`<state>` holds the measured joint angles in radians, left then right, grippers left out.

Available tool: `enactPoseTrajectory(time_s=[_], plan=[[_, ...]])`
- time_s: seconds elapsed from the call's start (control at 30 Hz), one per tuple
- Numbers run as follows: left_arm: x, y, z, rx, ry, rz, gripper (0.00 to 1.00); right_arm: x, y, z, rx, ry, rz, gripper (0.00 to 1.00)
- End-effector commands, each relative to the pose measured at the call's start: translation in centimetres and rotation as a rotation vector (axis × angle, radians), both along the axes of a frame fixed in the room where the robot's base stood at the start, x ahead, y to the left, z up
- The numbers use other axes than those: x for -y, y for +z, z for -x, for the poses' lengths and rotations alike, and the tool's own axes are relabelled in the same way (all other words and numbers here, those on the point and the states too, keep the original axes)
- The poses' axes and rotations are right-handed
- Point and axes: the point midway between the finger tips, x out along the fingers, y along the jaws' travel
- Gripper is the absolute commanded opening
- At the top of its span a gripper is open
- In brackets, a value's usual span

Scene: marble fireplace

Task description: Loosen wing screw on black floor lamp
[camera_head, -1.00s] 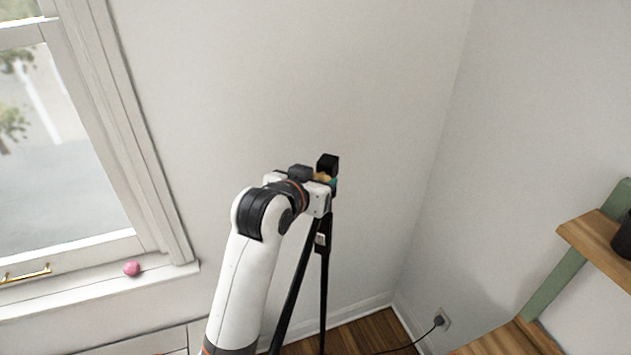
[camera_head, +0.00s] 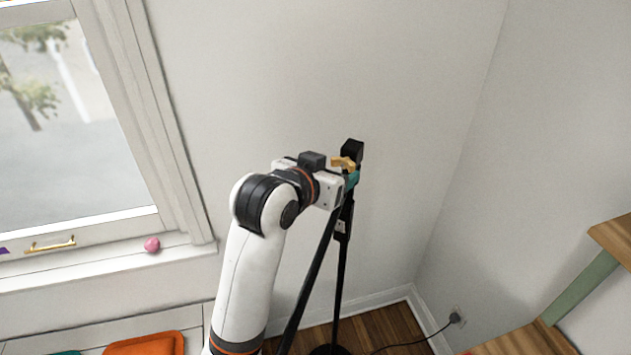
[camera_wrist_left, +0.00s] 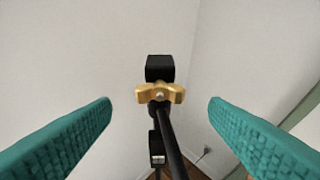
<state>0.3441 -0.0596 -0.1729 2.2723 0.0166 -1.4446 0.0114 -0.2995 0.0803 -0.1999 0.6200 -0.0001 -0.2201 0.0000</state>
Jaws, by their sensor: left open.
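The black floor lamp (camera_head: 341,262) stands in the corner, with a slanted pole and an upright one. A gold wing screw (camera_head: 343,162) sits near its top, just below a black block (camera_head: 352,150). In the left wrist view the wing screw (camera_wrist_left: 160,94) is centred, its wings spread sideways. My left gripper (camera_head: 350,178) is beside the screw in the head view. In the wrist view its teal fingers (camera_wrist_left: 160,115) are wide apart, one on each side of the screw, touching nothing. My right gripper is not in view.
A window with a pink ball (camera_head: 152,245) on its sill is at the left. An orange object (camera_head: 145,344) lies at the lower left. A wooden shelf (camera_head: 612,238) with a green support is at the right. A cord runs to the wall outlet (camera_head: 456,316).

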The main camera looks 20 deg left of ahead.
Motion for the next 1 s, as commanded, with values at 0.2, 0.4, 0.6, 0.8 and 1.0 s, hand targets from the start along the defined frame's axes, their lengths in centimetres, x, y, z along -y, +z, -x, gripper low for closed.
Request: enactPoseTrajectory(time_s=[0.2, 0.4, 0.6, 0.8, 1.0], plan=[[-0.8, 1.6, 4.1, 0.005, 0.000, 0.000, 0.69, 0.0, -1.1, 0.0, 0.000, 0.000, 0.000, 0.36], [-1.2, 2.5, 6.0, 0.001, 0.000, 0.000, 0.69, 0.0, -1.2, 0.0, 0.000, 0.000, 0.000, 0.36], [-1.3, 2.7, 6.4, -0.001, 0.000, 0.000, 0.69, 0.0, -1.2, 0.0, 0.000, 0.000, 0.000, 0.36], [-1.3, 2.7, 6.3, -0.001, 0.000, 0.000, 0.69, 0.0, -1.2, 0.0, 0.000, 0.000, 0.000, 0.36], [-1.3, 2.7, 6.3, -0.001, 0.000, 0.000, 0.69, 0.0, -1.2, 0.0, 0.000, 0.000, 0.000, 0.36]])
